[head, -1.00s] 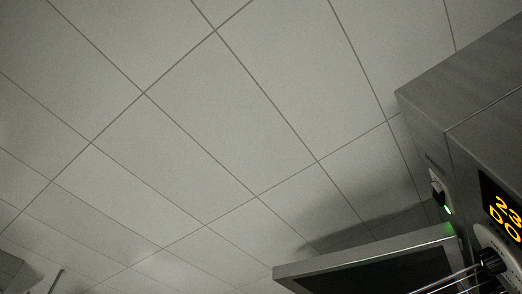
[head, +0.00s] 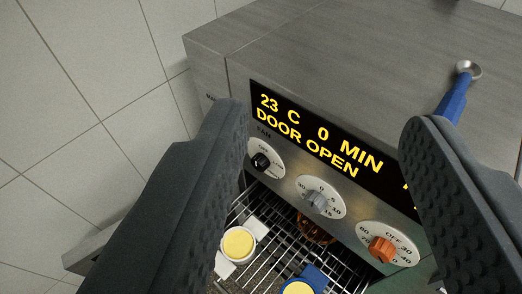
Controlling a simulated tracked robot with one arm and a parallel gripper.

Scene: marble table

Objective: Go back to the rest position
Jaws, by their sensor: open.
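My gripper (head: 325,115) is open. Its two dark, ridged fingers stand wide apart at the left and right of the head view, with nothing between them. Behind them is a steel oven (head: 300,45), seen from above and tilted. Its display (head: 318,143) reads 23 C, 0 MIN, DOOR OPEN. The fingers cover parts of the oven front.
Below the knobs, a wire rack (head: 262,262) shows with a yellow-topped white container (head: 238,243), a blue one with a yellow top (head: 300,287) and a brown item (head: 316,229). Tiled wall (head: 70,90) fills the left.

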